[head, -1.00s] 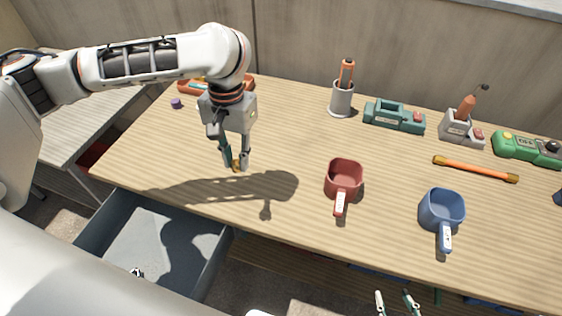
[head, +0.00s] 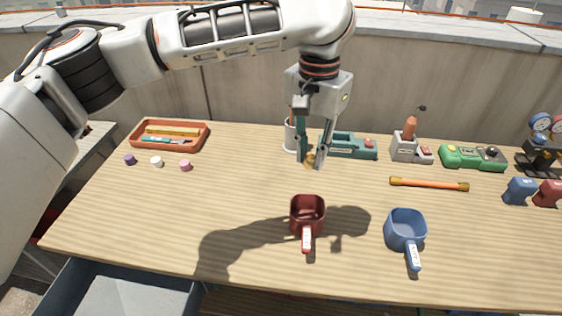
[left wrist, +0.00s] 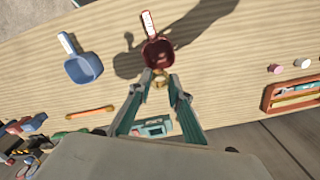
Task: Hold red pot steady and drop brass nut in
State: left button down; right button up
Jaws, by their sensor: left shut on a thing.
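The red pot (head: 308,212) stands upright on the wooden bench, its labelled handle pointing to the near edge. It also shows in the left wrist view (left wrist: 157,54), just beyond my fingertips. My left gripper (head: 312,161) is shut on the small brass nut (head: 310,161) and points downward. The brass nut is also between the fingertips in the left wrist view (left wrist: 159,80). In the head view the nut appears above and behind the pot, apart from it. The pot's inside is in shadow. My right gripper is not in view.
A blue pot (head: 405,232) stands to the right of the red one. An orange bar (head: 429,184) lies behind it. Chargers and a grey cup (head: 291,137) line the back. An orange tray (head: 168,135) and small caps are at the left.

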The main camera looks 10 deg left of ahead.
pick_arm(q)
jog(key=shift+d, duration=0.25)
jog(key=shift+f, duration=0.3)
notch_tip(320, 180, down, 10)
dwell(0.3)
jog(key=shift+r, duration=5.95)
